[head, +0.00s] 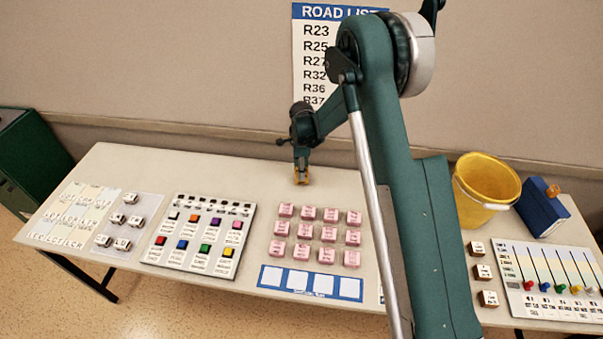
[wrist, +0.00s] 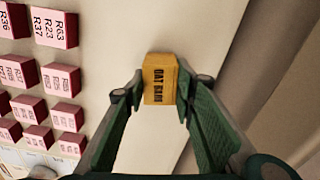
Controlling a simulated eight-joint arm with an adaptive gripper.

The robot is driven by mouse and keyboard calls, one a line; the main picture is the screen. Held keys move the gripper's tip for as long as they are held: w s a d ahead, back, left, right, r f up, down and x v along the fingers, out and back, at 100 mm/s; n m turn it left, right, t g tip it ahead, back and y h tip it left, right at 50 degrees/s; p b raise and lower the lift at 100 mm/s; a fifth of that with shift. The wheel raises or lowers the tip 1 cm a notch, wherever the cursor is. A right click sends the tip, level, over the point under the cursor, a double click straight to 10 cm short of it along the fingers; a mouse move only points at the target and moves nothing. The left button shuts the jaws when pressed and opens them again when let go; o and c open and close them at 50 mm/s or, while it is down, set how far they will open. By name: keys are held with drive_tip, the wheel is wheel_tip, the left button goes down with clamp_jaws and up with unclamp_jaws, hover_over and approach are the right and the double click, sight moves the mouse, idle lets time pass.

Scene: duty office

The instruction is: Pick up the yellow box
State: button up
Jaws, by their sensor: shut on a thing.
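The yellow box (wrist: 160,80) is a small orange-yellow block with dark lettering on its face. In the wrist view it sits between the two fingertips of my gripper (wrist: 158,92), which is shut on it. In the head view the yellow box (head: 302,178) shows just under my gripper (head: 300,168), toward the back middle of the table. My gripper hides part of it there. I cannot tell whether the box touches the table or is just above it.
Rows of pink blocks (head: 328,232) stand in front of the box. A board with coloured squares (head: 200,238) lies to the left. A yellow bucket (head: 483,195) and a blue box (head: 541,208) stand at the right. The wall (head: 200,70) rises behind the table (head: 160,165).

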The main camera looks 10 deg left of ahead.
drive_tip(key=shift+r+b, duration=0.3)
drive_tip(key=shift+r, duration=4.4)
